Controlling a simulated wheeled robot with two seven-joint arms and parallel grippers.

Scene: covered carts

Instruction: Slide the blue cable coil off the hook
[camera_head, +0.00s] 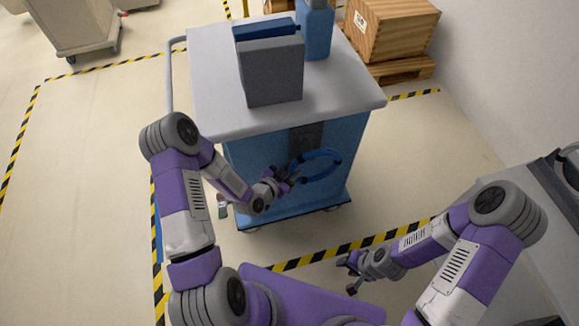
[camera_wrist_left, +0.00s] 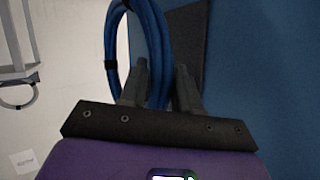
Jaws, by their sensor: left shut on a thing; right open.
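The blue cable coil (camera_head: 320,166) hangs in front of the blue side of the cart, below its grey top. My left gripper (camera_head: 288,178) is shut on the left part of the coil. In the left wrist view the coil (camera_wrist_left: 152,45) passes between the two fingers of my left gripper (camera_wrist_left: 160,85), with a dark tie around it at the left. A dark plate (camera_head: 306,136) sits on the cart's side above the coil. The hook itself cannot be made out. My right gripper (camera_head: 352,272) is open and empty, low at the right, away from the coil.
The cart (camera_head: 215,85) carries a grey box and blue containers on its top. A grey bench (camera_head: 530,215) is at the right. Yellow-black tape (camera_head: 345,248) marks the floor.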

